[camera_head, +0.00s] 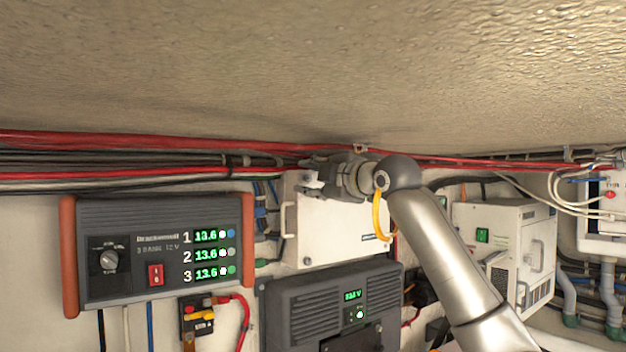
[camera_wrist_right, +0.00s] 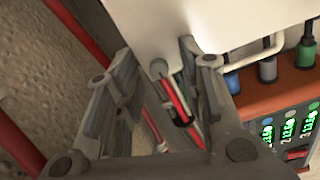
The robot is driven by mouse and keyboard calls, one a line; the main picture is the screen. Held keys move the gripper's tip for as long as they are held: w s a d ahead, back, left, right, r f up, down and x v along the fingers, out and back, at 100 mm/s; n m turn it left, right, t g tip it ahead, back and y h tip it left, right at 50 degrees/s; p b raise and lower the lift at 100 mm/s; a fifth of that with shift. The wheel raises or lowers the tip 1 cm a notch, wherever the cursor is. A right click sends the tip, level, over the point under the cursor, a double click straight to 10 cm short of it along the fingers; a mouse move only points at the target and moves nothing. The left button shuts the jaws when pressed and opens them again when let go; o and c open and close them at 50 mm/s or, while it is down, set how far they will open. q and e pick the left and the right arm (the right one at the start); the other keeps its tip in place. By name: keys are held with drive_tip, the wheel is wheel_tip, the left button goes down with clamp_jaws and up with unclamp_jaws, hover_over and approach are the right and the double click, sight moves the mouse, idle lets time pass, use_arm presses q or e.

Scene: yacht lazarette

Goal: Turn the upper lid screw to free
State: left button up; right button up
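The white box (camera_head: 335,235) with a pale lid hangs on the wall at centre in the head view. My right gripper (camera_head: 313,178) is at its upper left corner and hides that corner. In the right wrist view, the white lid (camera_wrist_right: 150,25) fills the top, and the fingers of my right gripper (camera_wrist_right: 155,60) stand apart. My left gripper is in neither view.
Red and black cables (camera_head: 120,145) run along the wall just under the low, rough ceiling (camera_head: 300,60). A charger with green displays (camera_head: 150,250) is at left, a dark grey unit (camera_head: 325,300) below the box, and a white vented unit (camera_head: 505,245) at right.

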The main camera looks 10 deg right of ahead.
drive_tip(key=v, duration=1.2)
drive_tip(key=shift+f, duration=0.1)
idle(0.4)
